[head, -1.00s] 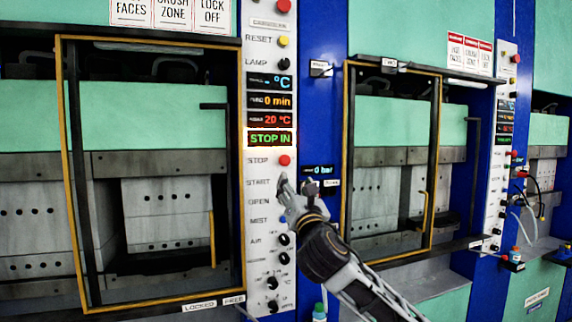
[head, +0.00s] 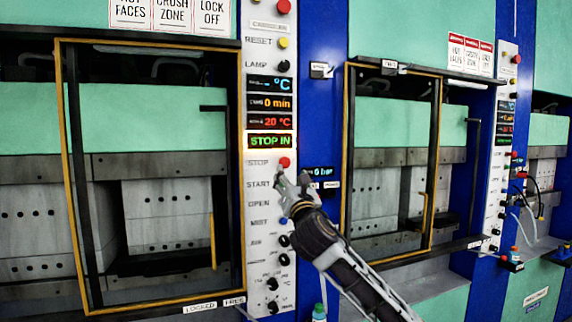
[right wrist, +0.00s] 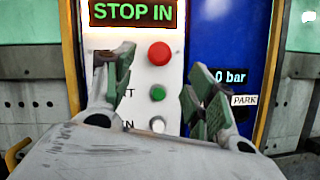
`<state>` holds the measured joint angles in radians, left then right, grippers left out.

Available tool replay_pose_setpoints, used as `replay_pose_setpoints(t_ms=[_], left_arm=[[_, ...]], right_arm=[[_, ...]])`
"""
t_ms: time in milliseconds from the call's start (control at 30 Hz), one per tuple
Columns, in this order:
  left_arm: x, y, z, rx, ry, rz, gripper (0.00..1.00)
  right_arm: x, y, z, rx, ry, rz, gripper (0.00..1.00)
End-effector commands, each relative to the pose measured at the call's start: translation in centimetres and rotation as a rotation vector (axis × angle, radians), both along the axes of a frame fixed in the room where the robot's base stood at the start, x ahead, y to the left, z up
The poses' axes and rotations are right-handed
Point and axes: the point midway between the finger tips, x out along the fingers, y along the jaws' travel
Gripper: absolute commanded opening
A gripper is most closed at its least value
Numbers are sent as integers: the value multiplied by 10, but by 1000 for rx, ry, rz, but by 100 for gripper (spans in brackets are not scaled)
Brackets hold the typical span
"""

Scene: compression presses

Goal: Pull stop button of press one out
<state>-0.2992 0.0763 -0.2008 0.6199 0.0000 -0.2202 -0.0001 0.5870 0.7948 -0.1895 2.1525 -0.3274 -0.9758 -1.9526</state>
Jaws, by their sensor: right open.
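The red stop button (head: 285,162) of press one is on the white control panel (head: 258,222), beside the STOP label. Above it a lit display (head: 270,141) reads STOP IN. My right gripper (head: 292,180) is open and empty just below the button. In the right wrist view the red button (right wrist: 159,53) lies between and beyond the spread fingers of my right gripper (right wrist: 160,78), apart from both. A green button (right wrist: 158,92) and a white button (right wrist: 157,124) sit below it. My left gripper is not in view.
Press one's yellow-framed door (head: 70,180) is at the left. A 0 bar display (head: 318,172) and PARK label (right wrist: 244,100) are right of the panel. Another red button (head: 284,6) is at the panel's top. A second press door (head: 346,160) stands to the right.

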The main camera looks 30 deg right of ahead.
Motion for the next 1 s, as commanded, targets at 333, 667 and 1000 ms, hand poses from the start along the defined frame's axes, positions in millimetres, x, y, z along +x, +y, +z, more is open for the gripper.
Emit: replay_pose_setpoints(t_ms=[333,667,1000], left_arm=[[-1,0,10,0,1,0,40],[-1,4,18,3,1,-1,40],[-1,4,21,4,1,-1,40]], right_arm=[[31,-11,14,1,0,-1,56],[58,-21,26,1,-1,-1,56],[70,-25,31,-1,-1,1,56]])
